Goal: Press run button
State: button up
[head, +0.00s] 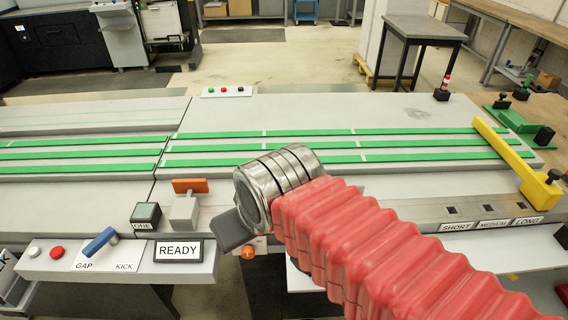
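No button in view carries a readable "run" label. On the front panel (140,264) at lower left are a white button (35,251) and a red button (57,252). A small box (227,92) at the back edge of the machine carries several small coloured buttons. A sign on the panel reads READY (178,251). My gripper (232,231) shows as a dark grey piece beyond the metal rings, right of the READY sign and apart from the buttons. Its finger gap is hidden.
An orange-topped block (188,186) and an orange knob (247,252) are near my gripper. Green strips (330,145) run along the machine bed. A yellow bar (515,160) crosses the right end.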

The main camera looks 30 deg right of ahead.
aim_at(34, 251)
jog(key=u, duration=0.85)
